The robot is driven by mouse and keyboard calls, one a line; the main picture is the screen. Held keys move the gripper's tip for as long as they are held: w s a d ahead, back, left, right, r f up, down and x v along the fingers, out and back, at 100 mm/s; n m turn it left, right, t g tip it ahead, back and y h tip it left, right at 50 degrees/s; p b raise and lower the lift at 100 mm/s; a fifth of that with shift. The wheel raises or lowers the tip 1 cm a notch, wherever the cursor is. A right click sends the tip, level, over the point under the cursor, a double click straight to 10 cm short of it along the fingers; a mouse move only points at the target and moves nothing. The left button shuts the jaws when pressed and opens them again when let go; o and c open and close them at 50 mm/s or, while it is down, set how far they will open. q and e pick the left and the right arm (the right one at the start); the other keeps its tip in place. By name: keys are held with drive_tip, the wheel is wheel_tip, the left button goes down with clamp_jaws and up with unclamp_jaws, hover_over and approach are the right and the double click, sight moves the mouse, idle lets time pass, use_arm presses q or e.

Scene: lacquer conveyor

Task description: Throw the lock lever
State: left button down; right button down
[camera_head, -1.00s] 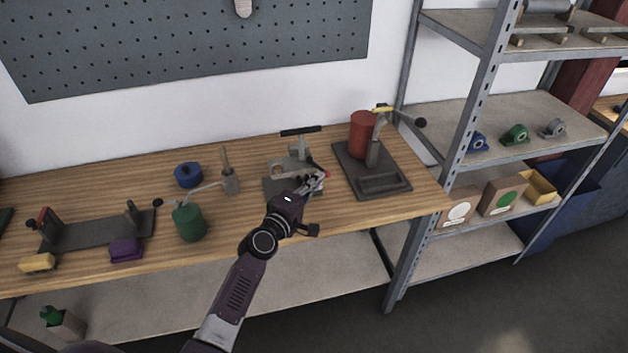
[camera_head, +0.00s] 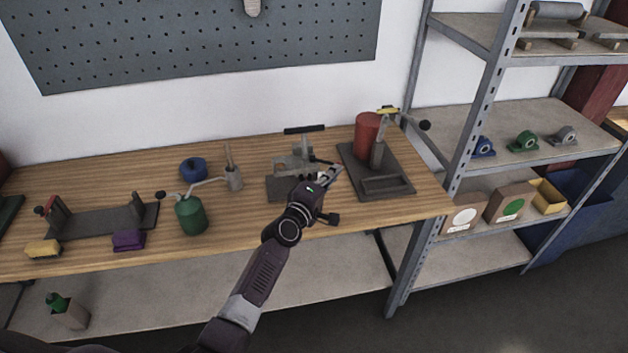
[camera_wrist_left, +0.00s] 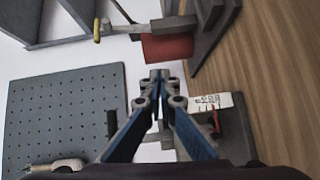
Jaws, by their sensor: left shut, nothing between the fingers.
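A grey clamp-like fixture on a dark base (camera_head: 283,188) stands on the wooden bench, with a black crossbar (camera_head: 305,129) on top. A short dark lever (camera_head: 321,160) shows at its right side; I cannot tell for sure that it is the lock lever. My left gripper (camera_head: 334,176) is at the fixture's right front and hides part of it. In the left wrist view the fingertips (camera_wrist_left: 160,75) are together and empty. There a small red part (camera_wrist_left: 214,119) and a white scale plate (camera_wrist_left: 208,101) of the fixture show just right of the fingers. My right gripper is not in view.
To the right stands a dark press-like stand (camera_head: 400,168) with a red cylinder (camera_head: 367,133) and a black-knobbed lever (camera_head: 424,125). A green oil can (camera_head: 190,214) and a blue roll (camera_head: 193,170) are left. A metal shelf post (camera_head: 462,150) rises beyond the bench's right end.

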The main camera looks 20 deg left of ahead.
use_arm(q)
drive_tip(key=w+b, duration=0.1)
drive_tip(key=w, duration=0.1)
drive_tip(key=w+d+b, duration=0.1)
drive_tip(key=w, duration=0.1)
idle(0.3)
idle(0.4)
